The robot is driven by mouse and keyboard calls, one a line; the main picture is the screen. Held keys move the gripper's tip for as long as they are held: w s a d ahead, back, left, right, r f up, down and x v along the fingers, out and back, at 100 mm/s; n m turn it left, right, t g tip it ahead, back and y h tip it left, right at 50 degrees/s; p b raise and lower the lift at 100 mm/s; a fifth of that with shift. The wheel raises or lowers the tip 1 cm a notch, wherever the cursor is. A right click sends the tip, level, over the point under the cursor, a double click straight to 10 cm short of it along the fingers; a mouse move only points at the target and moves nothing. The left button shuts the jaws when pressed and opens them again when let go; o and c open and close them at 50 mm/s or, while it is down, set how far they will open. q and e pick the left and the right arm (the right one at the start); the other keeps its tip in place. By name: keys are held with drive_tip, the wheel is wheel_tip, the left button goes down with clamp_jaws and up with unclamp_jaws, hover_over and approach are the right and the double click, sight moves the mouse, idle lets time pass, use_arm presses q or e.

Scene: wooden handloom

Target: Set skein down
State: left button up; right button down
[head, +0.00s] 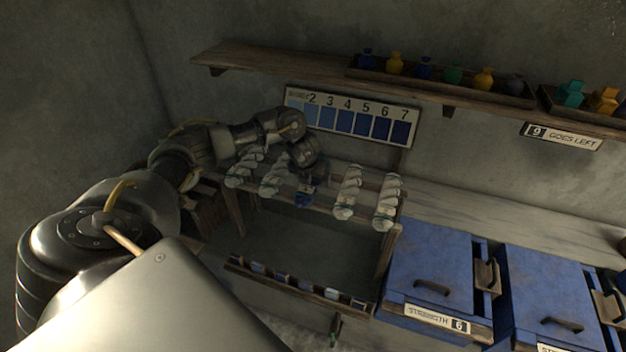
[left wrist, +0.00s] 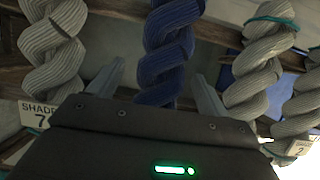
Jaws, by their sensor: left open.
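A blue twisted skein (left wrist: 165,55) hangs upright between the two spread fingers of my left gripper (left wrist: 158,85) in the left wrist view. The fingers stand apart from it on both sides. In the head view the blue skein (head: 304,199) shows only in part, below my left gripper (head: 306,184), which hides the rest. Grey-white skeins (head: 347,192) hang on the wooden rack (head: 322,207) to either side. My right gripper is not seen in either view.
A shade chart (head: 352,117) numbered 2 to 7 is on the wall. Blue lidded vats (head: 428,270) stand at the right. A shelf (head: 330,67) with small coloured bottles runs above. A low rail (head: 300,287) with blue-toned pieces lies below the rack. Tags such as "SHADE 7" (left wrist: 42,115) mark rack places.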

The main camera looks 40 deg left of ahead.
use_arm(q)
drive_tip(key=shift+c, duration=1.3)
drive_tip(key=c, duration=1)
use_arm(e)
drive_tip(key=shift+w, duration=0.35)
use_arm(q)
drive_tip(key=shift+r, duration=0.1)
